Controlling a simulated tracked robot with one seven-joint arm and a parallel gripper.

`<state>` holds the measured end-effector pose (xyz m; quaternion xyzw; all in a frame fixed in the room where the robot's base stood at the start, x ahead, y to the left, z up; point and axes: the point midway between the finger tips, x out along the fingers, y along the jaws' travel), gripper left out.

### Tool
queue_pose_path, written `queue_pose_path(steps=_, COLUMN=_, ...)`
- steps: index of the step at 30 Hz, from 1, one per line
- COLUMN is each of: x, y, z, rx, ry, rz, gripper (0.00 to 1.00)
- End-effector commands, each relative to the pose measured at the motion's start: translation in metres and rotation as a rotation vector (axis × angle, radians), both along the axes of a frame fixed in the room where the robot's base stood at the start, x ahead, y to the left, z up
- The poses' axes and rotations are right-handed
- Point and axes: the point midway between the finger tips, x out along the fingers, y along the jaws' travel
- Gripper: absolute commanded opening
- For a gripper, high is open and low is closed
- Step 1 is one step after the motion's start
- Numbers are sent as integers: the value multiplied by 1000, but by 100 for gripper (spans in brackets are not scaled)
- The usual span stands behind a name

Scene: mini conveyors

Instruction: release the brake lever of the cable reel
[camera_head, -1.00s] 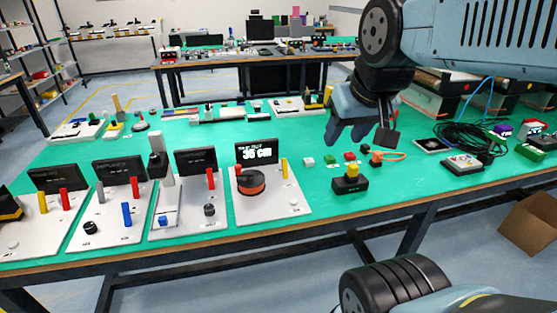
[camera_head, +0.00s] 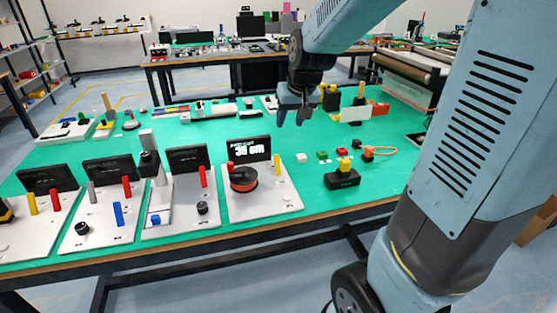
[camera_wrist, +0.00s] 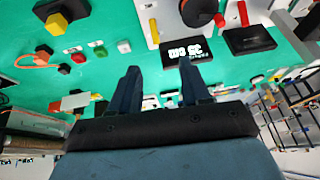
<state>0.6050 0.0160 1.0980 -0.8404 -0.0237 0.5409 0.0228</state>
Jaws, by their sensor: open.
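The cable reel (camera_head: 243,182) is an orange and black drum on a light panel (camera_head: 265,207) with a display (camera_head: 248,149) that seems to read 35 cm. It shows upside down at the top of the wrist view (camera_wrist: 199,10). An upright yellow lever (camera_head: 277,167) stands right of the reel; it also shows in the wrist view (camera_wrist: 154,31). A small red part (camera_head: 231,168) is at the reel's left. I cannot tell which part is the brake. My gripper (camera_head: 292,115) is open and empty, above the bench behind the display, apart from the reel; its fingers fill the wrist view's middle (camera_wrist: 160,70).
To the left stand more panels with levers and dark screens (camera_head: 187,159). A black box with a yellow button (camera_head: 343,178) and small coloured blocks (camera_head: 322,155) lie to the right. My arm covers the right side.

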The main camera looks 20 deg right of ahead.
Motion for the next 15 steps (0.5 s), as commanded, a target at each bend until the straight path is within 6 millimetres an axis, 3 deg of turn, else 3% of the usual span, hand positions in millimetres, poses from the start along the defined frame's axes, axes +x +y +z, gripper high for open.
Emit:
queue_pose_path(steps=6, x=56, y=0, z=-52, rx=-21, ry=24, rz=-7, gripper=47)
queue_pose_path(steps=15, x=102, y=-3, z=-108, rx=-56, ry=35, rz=-13, gripper=47)
